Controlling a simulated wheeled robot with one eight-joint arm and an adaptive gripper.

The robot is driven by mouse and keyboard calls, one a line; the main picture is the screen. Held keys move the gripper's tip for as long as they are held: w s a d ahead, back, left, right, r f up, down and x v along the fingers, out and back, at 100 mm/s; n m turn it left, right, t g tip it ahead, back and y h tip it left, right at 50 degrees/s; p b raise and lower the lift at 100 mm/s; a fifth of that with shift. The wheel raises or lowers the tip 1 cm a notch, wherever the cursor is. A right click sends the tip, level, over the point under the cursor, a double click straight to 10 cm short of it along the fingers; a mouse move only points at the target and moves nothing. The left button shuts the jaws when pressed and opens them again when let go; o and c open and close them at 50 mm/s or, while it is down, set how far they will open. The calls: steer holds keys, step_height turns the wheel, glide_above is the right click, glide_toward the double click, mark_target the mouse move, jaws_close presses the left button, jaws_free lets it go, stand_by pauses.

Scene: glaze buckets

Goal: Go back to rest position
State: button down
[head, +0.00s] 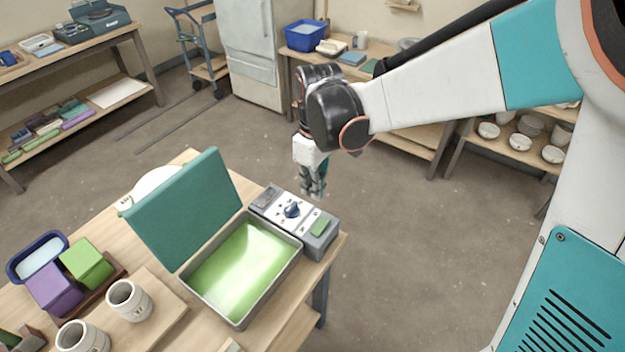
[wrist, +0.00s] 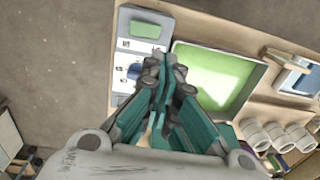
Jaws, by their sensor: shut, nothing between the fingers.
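My gripper (head: 314,186) points down in the head view, just past the far right end of the workbench, by a grey control box (head: 294,214) with a blue knob. In the wrist view my gripper (wrist: 167,76) is shut and empty, its fingertips together in front of the control box (wrist: 141,54). A grey tray of green glaze (head: 238,267) with its teal lid (head: 187,208) raised stands beside the box. The green glaze also shows in the wrist view (wrist: 217,77). The fingers hide part of the box there.
Two pale cups (head: 129,299), a purple block (head: 54,289) and a green block (head: 86,262) are at the bench's left. A shelf table (head: 515,84) with bowls stands at the back right. A fridge (head: 252,50) stands behind. The floor right of the bench is clear.

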stand_by(0.3)
steer(key=w+d+r+m+t, duration=0.2)
steer(key=w+d+r+m, duration=0.1)
steer(key=w+d+r, duration=0.1)
steer(key=s+d+r+m+t+b, duration=0.1)
steer(key=s+d+m+t, duration=0.2)
steer(key=s+d, duration=0.3)
steer(key=s+d+r+m+t+b, duration=0.2)
steer(key=s+d+m, duration=0.2)
steer(key=s, duration=0.7)
steer(key=shift+s+d+r+t, duration=0.15)
steer(key=shift+s+d+t, duration=0.25)
steer(key=shift+d, duration=0.65)
steer(key=shift+w+d, duration=0.1)
